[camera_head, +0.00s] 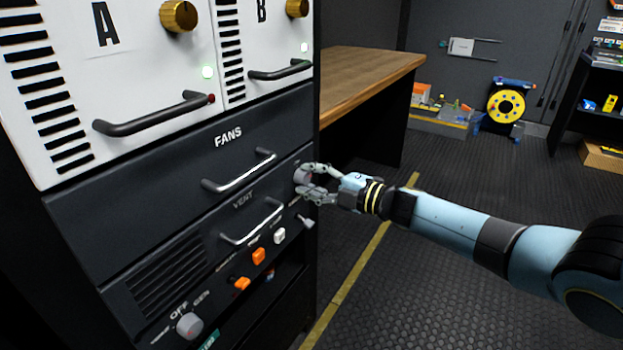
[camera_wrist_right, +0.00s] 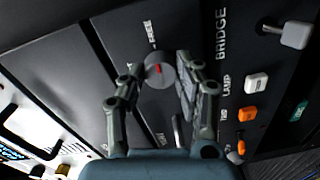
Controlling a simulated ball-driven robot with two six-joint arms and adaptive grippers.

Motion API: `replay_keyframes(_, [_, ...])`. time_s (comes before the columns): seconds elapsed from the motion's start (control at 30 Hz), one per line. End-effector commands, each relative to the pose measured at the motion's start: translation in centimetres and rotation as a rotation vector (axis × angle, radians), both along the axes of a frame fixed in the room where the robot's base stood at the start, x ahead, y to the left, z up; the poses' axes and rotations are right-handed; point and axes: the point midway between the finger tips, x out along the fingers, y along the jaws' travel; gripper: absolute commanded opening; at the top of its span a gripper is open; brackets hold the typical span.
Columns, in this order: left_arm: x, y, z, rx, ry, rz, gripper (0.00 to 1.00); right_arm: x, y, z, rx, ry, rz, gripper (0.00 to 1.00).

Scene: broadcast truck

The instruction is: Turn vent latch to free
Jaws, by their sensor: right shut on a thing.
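The vent latch is a round grey knob (camera_head: 300,178) at the right end of the dark VENT drawer (camera_head: 243,208). In the right wrist view the knob (camera_wrist_right: 160,78) shows a short red mark on its face, and a FREE label (camera_wrist_right: 150,32) sits on the panel above it. My right gripper (camera_head: 313,184) is at the knob, its fingers closed on it from both sides. In the right wrist view my right gripper's fingertips (camera_wrist_right: 163,76) flank the knob. Exactly where the red mark points is hard to tell. My left gripper is out of view.
The FANS drawer (camera_head: 190,150) with its bar handle is above. Below the VENT handle (camera_head: 250,224) are orange switches (camera_head: 258,256), a white switch (camera_head: 280,236) and a grey OFF knob (camera_head: 189,325). A wooden bench (camera_head: 365,75) stands behind.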

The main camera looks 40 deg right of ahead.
Motion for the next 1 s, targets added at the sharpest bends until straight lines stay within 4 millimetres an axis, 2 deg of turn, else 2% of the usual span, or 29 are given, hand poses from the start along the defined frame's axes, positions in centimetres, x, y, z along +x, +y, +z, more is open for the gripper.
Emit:
replay_keyframes(0.2, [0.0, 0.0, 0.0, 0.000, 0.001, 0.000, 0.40, 0.0, -0.1, -0.1, 0.001, 0.003, -0.002, 0.01])
replay_keyframes(0.23, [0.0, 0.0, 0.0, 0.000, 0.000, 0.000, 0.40, 0.0, -0.1, -0.1, 0.000, 0.003, -0.002, 0.34])
replay_keyframes(0.4, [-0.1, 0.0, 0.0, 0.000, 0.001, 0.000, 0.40, 0.0, 0.0, -0.1, 0.000, 0.001, -0.001, 0.56])
replay_keyframes(0.67, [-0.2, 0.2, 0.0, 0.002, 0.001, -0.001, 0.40, -0.1, 0.0, 0.0, 0.000, 0.001, -0.001, 0.56])
replay_keyframes(0.77, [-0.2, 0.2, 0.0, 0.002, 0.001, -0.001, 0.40, -0.7, -0.3, 0.0, -0.003, 0.001, 0.000, 0.56])
replay_keyframes(0.87, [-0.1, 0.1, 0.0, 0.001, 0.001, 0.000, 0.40, -2.1, -0.9, 0.0, -0.004, 0.002, 0.001, 0.56])
replay_keyframes(1.0, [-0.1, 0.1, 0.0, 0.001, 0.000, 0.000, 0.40, -5.1, -2.1, 0.0, -0.004, 0.005, 0.001, 0.56])
